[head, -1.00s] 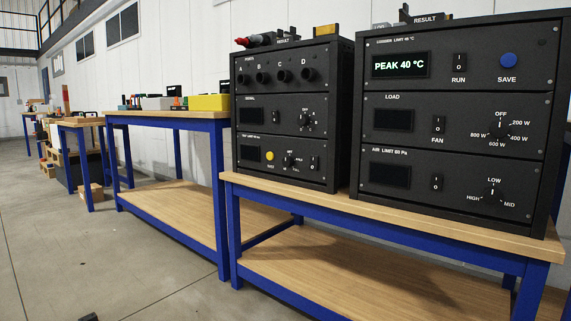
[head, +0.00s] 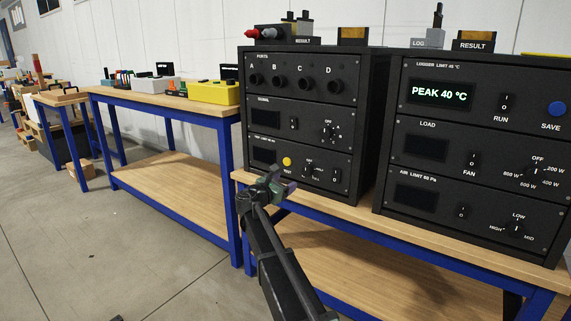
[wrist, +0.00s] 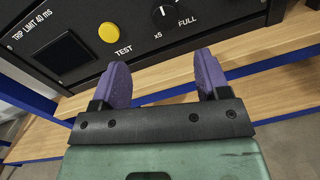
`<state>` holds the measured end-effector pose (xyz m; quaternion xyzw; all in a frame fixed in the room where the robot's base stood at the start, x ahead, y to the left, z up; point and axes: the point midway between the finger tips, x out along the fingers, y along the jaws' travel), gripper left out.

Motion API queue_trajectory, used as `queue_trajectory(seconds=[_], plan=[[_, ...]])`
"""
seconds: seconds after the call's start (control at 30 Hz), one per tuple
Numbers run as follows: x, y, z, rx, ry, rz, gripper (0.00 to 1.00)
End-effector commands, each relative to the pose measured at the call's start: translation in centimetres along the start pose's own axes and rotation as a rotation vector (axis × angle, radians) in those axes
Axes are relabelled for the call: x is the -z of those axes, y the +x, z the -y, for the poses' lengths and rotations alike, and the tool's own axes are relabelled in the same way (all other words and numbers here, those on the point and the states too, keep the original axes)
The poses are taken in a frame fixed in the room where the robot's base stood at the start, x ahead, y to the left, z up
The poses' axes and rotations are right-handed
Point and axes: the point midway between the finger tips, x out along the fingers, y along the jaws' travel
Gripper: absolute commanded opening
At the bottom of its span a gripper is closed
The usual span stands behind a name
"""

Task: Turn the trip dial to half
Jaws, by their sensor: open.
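The trip dial is the small black knob (head: 308,169) on the bottom panel of the left rack unit. In the wrist view the dial (wrist: 164,15) is cut by the top edge, with "x5" and "FULL" printed beside it; a "half" mark cannot be read. The yellow TEST button (wrist: 109,32) is left of it, on the panel marked TRIP LIMIT 40 ms. My gripper (head: 282,186) is in front of this panel, low and left of the dial. In the wrist view its two purple fingers (wrist: 160,62) are apart with nothing between them, below the dial and not touching it.
The unit stands on a wooden bench (head: 350,205) with blue legs. A second rack unit (head: 470,150), its display reading PEAK 40 °C, stands to the right. A toggle switch (head: 334,176) is close to the dial's right. Floor in front is clear.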

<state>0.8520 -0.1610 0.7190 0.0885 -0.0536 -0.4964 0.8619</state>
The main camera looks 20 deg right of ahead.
Motion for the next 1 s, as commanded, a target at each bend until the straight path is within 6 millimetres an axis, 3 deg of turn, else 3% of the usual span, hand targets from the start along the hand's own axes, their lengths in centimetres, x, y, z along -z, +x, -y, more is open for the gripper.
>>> queue_trajectory(seconds=[0.23, 0.5, 0.67, 1.0], plan=[[0.1, 1.2, 0.1, 0.004, -0.014, -0.002, 0.69], [0.1, 7.4, 0.0, 0.007, -0.012, -0.003, 0.69], [0.1, 10.1, 0.1, 0.006, -0.011, -0.003, 0.69], [0.1, 10.8, 0.2, 0.005, -0.011, -0.003, 0.68]])
